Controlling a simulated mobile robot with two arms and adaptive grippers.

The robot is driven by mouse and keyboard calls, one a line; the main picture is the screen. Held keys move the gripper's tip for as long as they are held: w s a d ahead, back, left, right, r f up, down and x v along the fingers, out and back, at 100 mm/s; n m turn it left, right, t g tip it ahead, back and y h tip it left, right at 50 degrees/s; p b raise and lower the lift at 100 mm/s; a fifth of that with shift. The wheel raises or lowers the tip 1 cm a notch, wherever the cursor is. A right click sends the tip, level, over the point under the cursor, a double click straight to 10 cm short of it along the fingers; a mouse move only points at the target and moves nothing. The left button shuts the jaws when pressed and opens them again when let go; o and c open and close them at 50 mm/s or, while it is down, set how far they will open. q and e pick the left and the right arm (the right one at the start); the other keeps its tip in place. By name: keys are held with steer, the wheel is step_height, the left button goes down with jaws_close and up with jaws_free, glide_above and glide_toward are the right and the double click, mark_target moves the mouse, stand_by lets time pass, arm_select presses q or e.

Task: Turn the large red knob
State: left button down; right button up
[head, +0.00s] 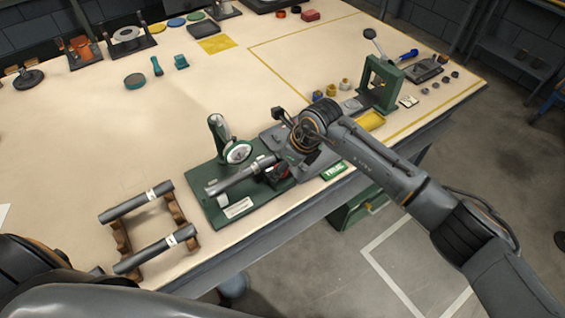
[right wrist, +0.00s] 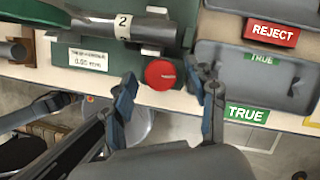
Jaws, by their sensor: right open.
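The large red knob (right wrist: 160,73) is round and faces the camera in the right wrist view, at the front edge of the green fixture beneath the grey shaft. My left gripper is out of view.
The green fixture (head: 222,211) carries a dial gauge (head: 238,152) and a grey shaft labelled 2 (right wrist: 122,27). A grey tray with a REJECT sign (right wrist: 272,33) and TRUE signs (right wrist: 246,113) lies to the right. A rack (head: 124,239) with two shafts stands left.

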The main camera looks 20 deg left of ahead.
steer(key=c, duration=1.1)
steer(key=shift+c, duration=0.2)
steer(key=shift+f+m, duration=0.1)
steer(key=shift+m, duration=0.2)
steer(key=m+t+b, duration=0.1)
steer(key=m+b, duration=0.1)
steer(key=m, duration=0.1)
steer(key=shift+s+f+m+h, duration=0.1)
steer(key=shift+m+h, duration=0.2)
steer(key=m+b, duration=0.1)
steer(key=m+t+b, duration=0.1)
steer(key=m+b, duration=0.1)
steer(key=shift+a+m+t+h, duration=0.15)
steer(key=shift+m+t+h, duration=0.15)
steer(key=shift+h, duration=0.1)
steer(key=shift+m+b, duration=0.5)
steer(key=shift+m, duration=0.1)
